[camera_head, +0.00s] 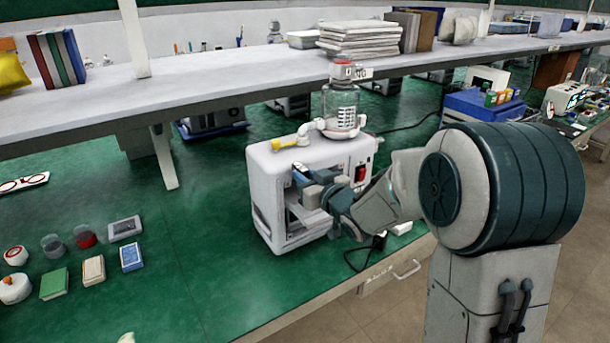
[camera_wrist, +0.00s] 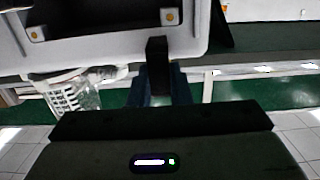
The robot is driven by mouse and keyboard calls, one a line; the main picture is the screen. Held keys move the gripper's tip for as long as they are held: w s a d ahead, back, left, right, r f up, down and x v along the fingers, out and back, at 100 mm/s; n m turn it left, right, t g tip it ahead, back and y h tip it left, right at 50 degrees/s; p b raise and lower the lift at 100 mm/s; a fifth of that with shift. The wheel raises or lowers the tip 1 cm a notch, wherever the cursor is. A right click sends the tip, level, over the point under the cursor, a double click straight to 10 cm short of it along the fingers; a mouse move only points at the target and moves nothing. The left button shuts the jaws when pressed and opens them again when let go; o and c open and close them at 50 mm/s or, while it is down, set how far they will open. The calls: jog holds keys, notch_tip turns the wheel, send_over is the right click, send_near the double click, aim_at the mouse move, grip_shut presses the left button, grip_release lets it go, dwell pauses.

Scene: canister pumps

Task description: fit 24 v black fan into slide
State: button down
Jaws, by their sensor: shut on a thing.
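The white canister pump housing (camera_head: 262,165) stands on the green bench with an open bay (camera_head: 292,215) in its left face. My gripper (camera_head: 305,187) is at the upper part of that bay. In the wrist view my gripper (camera_wrist: 166,88) is shut on a narrow black block, seemingly the black fan (camera_wrist: 157,50) seen edge-on. The fan's label does not show, and I cannot make it out in the head view. The pump housing (camera_wrist: 190,45) fills the top of the wrist view, with a dark recess and two brass-coloured screws. I cannot make out the slide.
A clear canister (camera_head: 341,108) with a white cage and a yellow-ended fitting (camera_head: 284,142) sit on top of the pump. A shelf (camera_head: 215,82) runs behind. Small jars and boxes (camera_head: 93,270) stand at left; green bench between is clear.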

jog(key=shift+d+f+b, duration=0.15)
jog(key=shift+b, duration=0.2)
notch_tip(320, 180, down, 6)
jog(key=b, duration=0.5)
jog(key=shift+b, duration=0.35)
jog(key=shift+b, duration=0.55)
dwell(1.5)
jog(key=shift+f+b, duration=1.1)
jog(key=shift+b, duration=0.15)
jog(key=c, duration=1.3)
grip_release()
jog(key=shift+o, duration=0.2)
jog(key=v, duration=1.3)
jog(key=shift+s+d, duration=0.15)
jog(key=shift+s, duration=0.25)
